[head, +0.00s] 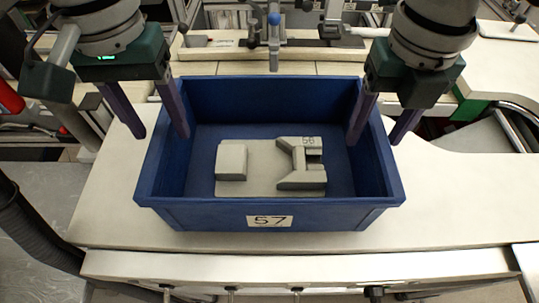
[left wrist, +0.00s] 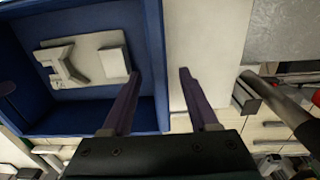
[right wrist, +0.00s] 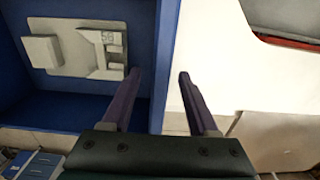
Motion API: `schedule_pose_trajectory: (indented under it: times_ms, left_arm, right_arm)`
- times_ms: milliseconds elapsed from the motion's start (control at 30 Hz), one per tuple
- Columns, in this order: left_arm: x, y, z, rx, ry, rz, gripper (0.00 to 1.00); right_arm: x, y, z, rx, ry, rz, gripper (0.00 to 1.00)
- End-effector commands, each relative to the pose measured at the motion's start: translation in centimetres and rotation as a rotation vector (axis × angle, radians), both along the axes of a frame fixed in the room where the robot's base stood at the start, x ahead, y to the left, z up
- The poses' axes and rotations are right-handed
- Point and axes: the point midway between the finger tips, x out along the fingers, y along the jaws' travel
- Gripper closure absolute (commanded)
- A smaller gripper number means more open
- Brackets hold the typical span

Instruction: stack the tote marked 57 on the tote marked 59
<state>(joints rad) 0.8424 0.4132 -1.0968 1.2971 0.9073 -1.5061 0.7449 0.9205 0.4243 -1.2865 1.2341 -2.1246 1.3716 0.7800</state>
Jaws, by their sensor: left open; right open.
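The blue tote marked 57 (head: 270,217) stands upright on the pale worktop, its label facing the front. A grey block-like part (head: 255,160) lies inside it. My left gripper (head: 160,135) is open, with one finger inside and one outside the tote's left wall; the left wrist view shows that wall (left wrist: 155,50) between the fingers. My right gripper (head: 374,142) is open and straddles the right wall the same way; that wall (right wrist: 167,50) also shows in the right wrist view. Neither gripper is closed on the wall. I see no tote marked 59.
The pale worktop (head: 460,195) is clear to the right of the tote. A dark hose (head: 35,225) hangs at the left.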

Motion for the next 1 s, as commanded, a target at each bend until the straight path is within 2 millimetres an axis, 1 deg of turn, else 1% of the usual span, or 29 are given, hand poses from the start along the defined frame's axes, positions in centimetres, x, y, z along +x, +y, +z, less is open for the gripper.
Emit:
schedule_pose_trajectory:
  times_ms: [167,200,700,733,1000]
  left_arm:
    - [0.00,-0.03,0.00,0.000,0.000,-0.001,0.40]
    - [0.00,-0.03,0.01,0.000,0.000,0.000,0.42]
    - [0.01,-0.03,0.04,0.000,0.000,0.000,0.98]
    - [0.01,-0.03,0.04,0.000,0.000,0.000,1.00]
    - [0.02,-0.02,0.05,0.000,-0.001,0.000,1.00]
  right_arm:
    - [-0.01,0.00,-0.01,0.000,0.000,0.000,0.40]
    - [-0.01,0.00,0.00,0.000,0.000,0.000,0.42]
    - [-0.01,-0.02,0.03,0.000,0.000,-0.001,0.98]
    - [0.00,-0.02,0.03,0.000,0.000,0.000,1.00]
    - [0.00,-0.02,0.03,-0.001,0.000,-0.001,1.00]
